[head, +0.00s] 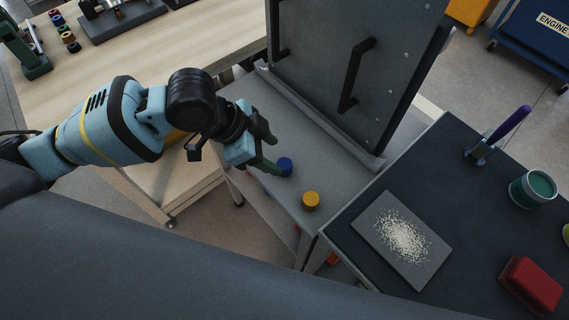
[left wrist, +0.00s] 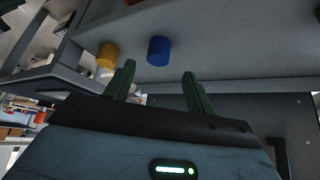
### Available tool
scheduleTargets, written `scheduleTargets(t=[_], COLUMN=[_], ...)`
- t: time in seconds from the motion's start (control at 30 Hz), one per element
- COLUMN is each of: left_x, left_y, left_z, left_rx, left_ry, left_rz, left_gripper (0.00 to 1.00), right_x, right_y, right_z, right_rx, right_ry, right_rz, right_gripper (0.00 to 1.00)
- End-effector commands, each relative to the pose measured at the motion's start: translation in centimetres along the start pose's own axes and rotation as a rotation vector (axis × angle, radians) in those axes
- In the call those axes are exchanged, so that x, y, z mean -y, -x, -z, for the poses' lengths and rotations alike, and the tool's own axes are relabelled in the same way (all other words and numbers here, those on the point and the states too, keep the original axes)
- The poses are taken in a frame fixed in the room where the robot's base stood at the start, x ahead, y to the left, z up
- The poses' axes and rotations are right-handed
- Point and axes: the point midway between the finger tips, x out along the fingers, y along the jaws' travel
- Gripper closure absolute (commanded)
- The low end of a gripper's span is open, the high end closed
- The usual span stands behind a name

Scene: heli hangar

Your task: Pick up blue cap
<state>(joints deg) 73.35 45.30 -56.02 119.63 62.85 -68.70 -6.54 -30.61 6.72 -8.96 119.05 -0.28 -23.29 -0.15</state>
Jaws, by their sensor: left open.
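The blue cap (head: 285,166) stands on a grey work surface (head: 262,115), close to the tips of my left gripper (head: 274,154). In the left wrist view the blue cap (left wrist: 159,50) shows beyond and between the two green fingers of the left gripper (left wrist: 160,82). The fingers are apart with nothing between them. A yellow cap (head: 311,201) stands on the same surface near its front corner; it also shows in the left wrist view (left wrist: 107,55), left of the blue one. My right gripper is not in view.
An upright grey panel with black handles (head: 352,75) stands just behind the caps. A dark table (head: 460,220) to the right holds a plate of pale grains (head: 402,238), a red block (head: 531,285), a green tin (head: 533,189) and a purple-handled brush (head: 510,122). A wooden bench (head: 130,55) is at left.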

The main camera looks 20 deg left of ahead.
Motion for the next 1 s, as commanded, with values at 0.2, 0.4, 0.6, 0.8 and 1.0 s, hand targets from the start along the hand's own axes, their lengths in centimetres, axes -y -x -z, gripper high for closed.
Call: scheduleTargets(t=[0.2, 0.4, 0.6, 0.8, 1.0], left_x=[-0.5, -0.4, -0.4, -0.4, -0.4], left_y=[-3.0, -4.8, -4.7, -4.7, -4.7], left_z=[-0.6, -0.5, -0.5, -0.5, -0.5], left_rx=[0.001, 0.001, 0.000, 0.000, 0.000], left_ry=[0.001, 0.000, -0.001, -0.001, -0.001], left_rz=[-0.005, -0.001, 0.000, 0.000, 0.000], left_gripper=[0.45, 0.45, 0.48, 0.74, 0.92], right_x=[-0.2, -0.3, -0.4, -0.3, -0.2], right_y=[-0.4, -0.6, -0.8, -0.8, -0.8], right_z=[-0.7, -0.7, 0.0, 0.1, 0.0], right_rx=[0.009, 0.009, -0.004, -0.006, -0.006], right_ry=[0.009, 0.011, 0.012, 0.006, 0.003], right_rz=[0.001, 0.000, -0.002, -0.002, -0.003], right_gripper=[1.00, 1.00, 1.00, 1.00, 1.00])
